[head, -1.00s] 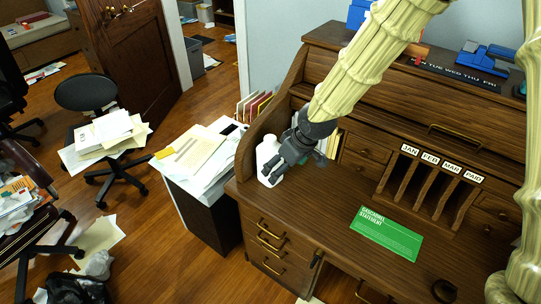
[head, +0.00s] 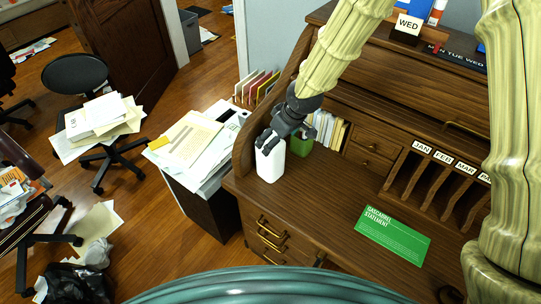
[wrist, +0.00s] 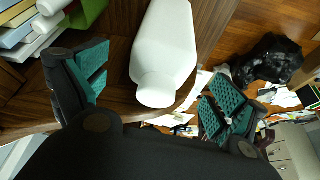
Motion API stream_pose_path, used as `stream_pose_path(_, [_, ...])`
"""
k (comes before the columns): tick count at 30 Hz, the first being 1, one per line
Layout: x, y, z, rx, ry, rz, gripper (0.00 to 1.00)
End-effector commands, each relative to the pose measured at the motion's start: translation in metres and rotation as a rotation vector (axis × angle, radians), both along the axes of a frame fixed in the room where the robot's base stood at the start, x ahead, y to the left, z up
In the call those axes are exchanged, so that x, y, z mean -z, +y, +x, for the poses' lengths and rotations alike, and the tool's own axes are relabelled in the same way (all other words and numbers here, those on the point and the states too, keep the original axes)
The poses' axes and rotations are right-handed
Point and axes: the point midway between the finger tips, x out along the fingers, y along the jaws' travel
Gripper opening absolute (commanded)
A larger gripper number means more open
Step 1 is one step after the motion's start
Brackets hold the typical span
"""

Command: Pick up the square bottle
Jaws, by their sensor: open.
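The square bottle (head: 270,165) is plain white and stands upright on the left end of the wooden desk. My gripper (head: 273,140) is at its top, coming down from the upper right, and partly hides its top. In the wrist view the bottle (wrist: 165,45) lies between the two open fingers of my gripper (wrist: 158,90), its rounded top towards the camera. Gaps show between the bottle and both finger pads, and nothing is held.
A green object (head: 300,144) stands just right of the bottle, near a row of books (head: 328,130). A green paper (head: 393,234) lies on the desk (head: 330,195). The desk's raised side panel is close left of the bottle.

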Motion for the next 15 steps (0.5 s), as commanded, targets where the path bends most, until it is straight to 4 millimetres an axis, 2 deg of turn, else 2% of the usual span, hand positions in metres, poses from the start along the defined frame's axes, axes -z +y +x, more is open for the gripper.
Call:
stream_pose_path(8, [0.011, 0.005, 0.004, -0.001, 0.002, -0.002, 0.96])
stream_pose_path(15, [0.033, 0.014, 0.013, 0.000, 0.001, -0.001, 0.96])
